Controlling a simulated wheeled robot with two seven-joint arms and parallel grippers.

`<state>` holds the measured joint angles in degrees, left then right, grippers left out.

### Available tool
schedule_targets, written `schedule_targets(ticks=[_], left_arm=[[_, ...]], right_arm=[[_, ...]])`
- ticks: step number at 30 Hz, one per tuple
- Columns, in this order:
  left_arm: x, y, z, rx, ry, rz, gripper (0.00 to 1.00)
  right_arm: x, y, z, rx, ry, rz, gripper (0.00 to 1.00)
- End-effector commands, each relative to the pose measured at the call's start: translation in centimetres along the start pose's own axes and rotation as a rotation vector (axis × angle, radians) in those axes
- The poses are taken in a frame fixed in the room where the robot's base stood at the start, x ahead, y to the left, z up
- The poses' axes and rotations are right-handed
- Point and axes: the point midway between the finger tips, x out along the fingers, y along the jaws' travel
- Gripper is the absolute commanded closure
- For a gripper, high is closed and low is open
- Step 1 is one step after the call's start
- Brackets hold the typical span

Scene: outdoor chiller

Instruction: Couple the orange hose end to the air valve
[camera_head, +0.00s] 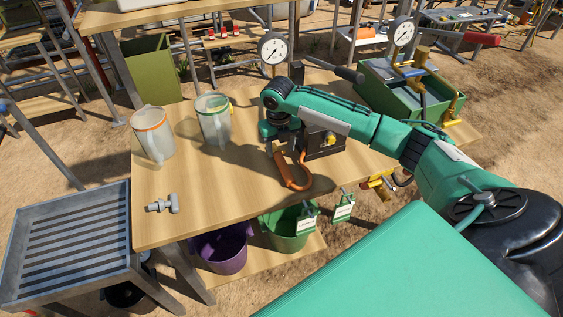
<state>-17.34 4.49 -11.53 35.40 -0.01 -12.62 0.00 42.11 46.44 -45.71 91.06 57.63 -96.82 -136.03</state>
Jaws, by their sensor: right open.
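The orange hose (292,183) lies in a short loop near the table's front edge, by a dark box with a yellow knob (330,138). My right gripper (281,148) points down just above the upper end of the hose. It is open; the wrist partly hides the fingers, and I cannot tell whether they touch the hose. The hose end itself is not clear here. A yellow brass fitting (379,184) shows at the table's front right edge; I cannot tell whether it is the air valve. My left gripper is not in view.
On the wooden table (215,190) stand two clear jugs, one orange-rimmed (153,137), one green-rimmed (214,122), and a grey fitting (165,204). A gauge (274,48) rises behind my arm. Purple (222,250) and green (285,232) buckets stand below. The table's front left is mostly clear.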

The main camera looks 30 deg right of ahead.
Motion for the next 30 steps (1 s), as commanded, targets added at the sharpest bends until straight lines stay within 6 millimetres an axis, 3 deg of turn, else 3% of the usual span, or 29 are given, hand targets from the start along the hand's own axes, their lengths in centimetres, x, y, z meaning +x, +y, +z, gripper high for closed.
schedule_targets(ticks=[12, 20, 27, 28, 30], left_arm=[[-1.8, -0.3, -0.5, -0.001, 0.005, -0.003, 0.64], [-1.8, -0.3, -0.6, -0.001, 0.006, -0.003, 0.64], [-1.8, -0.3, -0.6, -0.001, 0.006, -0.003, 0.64], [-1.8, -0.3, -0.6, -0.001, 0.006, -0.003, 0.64], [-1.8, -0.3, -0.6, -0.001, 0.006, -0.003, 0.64]], right_arm=[[4.9, 0.3, 0.1, 0.001, 0.001, -0.001, 0.48], [5.2, 0.3, 0.2, 0.0, 0.0, -0.001, 0.48], [5.2, 0.3, 0.2, 0.0, 0.0, -0.001, 0.95], [5.2, 0.3, 0.2, 0.0, 0.0, -0.001, 1.0], [5.1, 0.3, 0.2, 0.001, -0.001, 0.0, 1.0]])
